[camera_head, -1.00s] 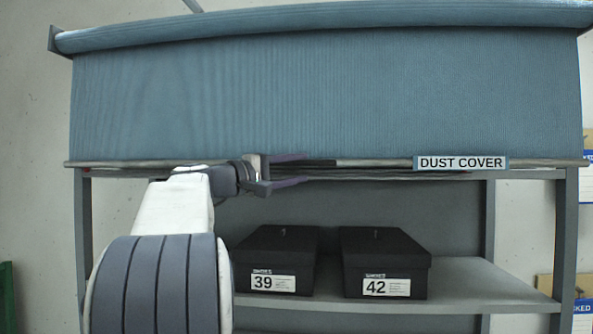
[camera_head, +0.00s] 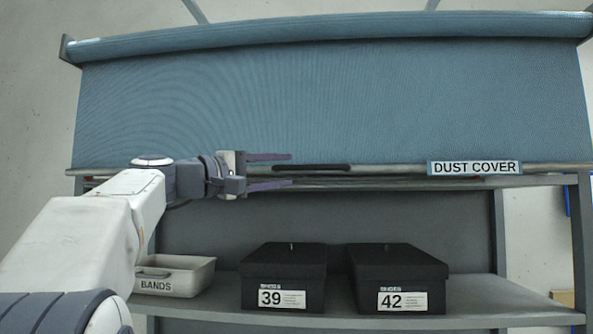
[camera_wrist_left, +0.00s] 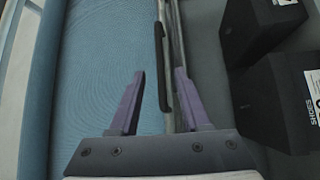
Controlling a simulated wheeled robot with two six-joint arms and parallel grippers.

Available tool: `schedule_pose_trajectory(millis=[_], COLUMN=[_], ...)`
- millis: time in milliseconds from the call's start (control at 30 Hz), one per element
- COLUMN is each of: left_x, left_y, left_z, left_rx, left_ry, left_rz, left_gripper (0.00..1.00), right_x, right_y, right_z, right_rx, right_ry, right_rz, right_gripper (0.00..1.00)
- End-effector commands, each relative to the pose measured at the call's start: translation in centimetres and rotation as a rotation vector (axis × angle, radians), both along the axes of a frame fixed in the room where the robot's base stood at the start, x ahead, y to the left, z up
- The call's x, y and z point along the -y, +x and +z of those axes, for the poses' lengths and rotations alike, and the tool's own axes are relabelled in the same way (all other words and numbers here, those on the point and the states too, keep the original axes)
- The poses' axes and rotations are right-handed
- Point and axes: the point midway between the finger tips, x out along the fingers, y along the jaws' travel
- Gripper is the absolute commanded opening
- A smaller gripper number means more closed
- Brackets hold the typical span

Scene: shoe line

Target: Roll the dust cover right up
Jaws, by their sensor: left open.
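The blue ribbed dust cover (camera_head: 330,110) hangs from its roll (camera_head: 330,32) down over the upper part of the rack. Its pale bottom bar (camera_head: 385,169) carries a dark handle (camera_head: 325,167) and the "DUST COVER" label (camera_head: 474,168). My left gripper (camera_head: 290,171) is open at the bar, by the left part of the handle. In the left wrist view its two purple fingers (camera_wrist_left: 160,85) are apart, one on each side of the bar line, with the dark handle (camera_wrist_left: 160,60) ahead between them. Contact cannot be told. My right gripper is not in view.
Below the cover, a shelf (camera_head: 470,312) holds black shoe boxes marked 39 (camera_head: 284,272) and 42 (camera_head: 398,272). A pale "BANDS" tray (camera_head: 174,286) stands left of them. Rack posts (camera_head: 581,235) stand at the sides.

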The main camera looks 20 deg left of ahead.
Motion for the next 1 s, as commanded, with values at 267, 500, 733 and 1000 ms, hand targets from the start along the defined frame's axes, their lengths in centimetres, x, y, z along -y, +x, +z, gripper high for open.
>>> schedule_pose_trajectory(millis=[267, 500, 733, 1000], left_x=[2.8, 4.1, 4.3, 4.2], left_y=[4.7, 7.2, 7.7, 7.6], left_z=[1.2, 1.3, 1.1, 1.2], left_rx=[-0.004, -0.001, -0.001, 0.000], left_ry=[-0.001, 0.000, 0.000, 0.001], left_rz=[-0.006, -0.001, 0.001, 0.002], left_gripper=[0.47, 0.47, 0.47, 0.00], right_x=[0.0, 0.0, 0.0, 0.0], right_y=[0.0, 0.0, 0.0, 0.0], right_z=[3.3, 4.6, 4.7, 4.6], right_rx=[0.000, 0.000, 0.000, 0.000], right_ry=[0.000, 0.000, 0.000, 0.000], right_rz=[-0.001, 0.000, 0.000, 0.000], right_gripper=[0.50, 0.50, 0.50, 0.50])
